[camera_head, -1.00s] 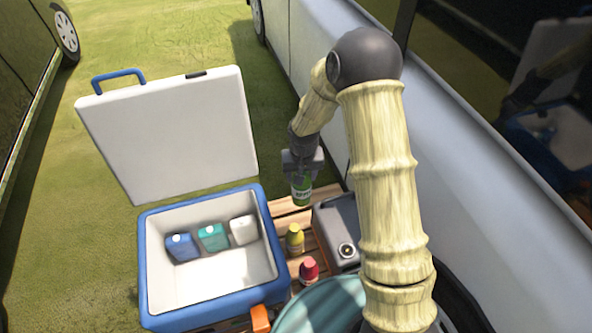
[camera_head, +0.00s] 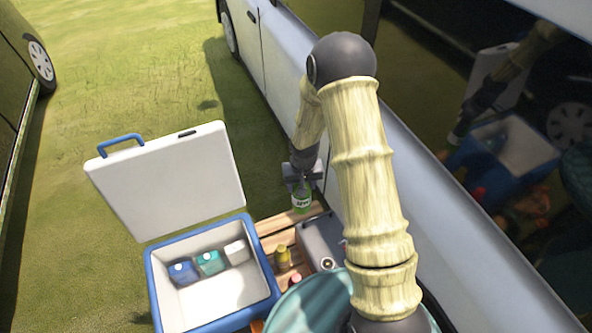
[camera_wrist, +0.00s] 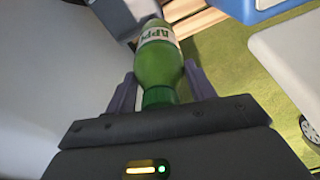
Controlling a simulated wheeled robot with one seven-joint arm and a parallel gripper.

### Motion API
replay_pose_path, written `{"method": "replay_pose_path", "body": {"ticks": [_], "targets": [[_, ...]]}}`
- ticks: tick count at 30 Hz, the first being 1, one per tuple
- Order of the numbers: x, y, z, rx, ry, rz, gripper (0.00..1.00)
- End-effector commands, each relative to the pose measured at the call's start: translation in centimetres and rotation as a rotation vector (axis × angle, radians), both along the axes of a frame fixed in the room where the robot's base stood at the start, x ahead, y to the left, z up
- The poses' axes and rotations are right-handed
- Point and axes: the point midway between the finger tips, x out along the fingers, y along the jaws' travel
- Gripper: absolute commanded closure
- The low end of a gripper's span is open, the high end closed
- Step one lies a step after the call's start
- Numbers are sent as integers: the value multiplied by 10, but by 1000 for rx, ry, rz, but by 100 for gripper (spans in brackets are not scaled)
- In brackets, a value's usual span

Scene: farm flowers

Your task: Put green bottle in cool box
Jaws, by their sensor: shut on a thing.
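The green bottle (camera_head: 301,203) with a white label hangs from my gripper (camera_head: 302,180), above the far end of the wooden slatted surface. In the wrist view the bottle (camera_wrist: 157,65) sits between the two fingers of my gripper (camera_wrist: 160,90), which are shut on its neck end. The cool box (camera_head: 163,290) is a blue box with a white inside, left of my gripper. Its white lid (camera_head: 170,180) stands open at the back. My gripper is outside the box, to the right of it.
Inside the box, blue, teal and white containers (camera_head: 207,262) stand along the back. A yellow bottle (camera_head: 283,257) and a grey case (camera_head: 318,243) stand on the wooden slats (camera_head: 268,228) right of the box. A white vehicle (camera_head: 270,50) is close on the right.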

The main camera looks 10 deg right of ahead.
Motion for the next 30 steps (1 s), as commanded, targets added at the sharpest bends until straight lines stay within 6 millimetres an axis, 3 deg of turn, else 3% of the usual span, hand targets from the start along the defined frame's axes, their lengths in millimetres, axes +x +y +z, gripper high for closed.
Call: {"method": "replay_pose_path", "body": {"ticks": [1,24,30], "targets": [[-1,-3,16,0,-1,-2,100],[-21,-45,115,0,0,-26,100],[-26,-53,132,1,0,-29,100]]}}
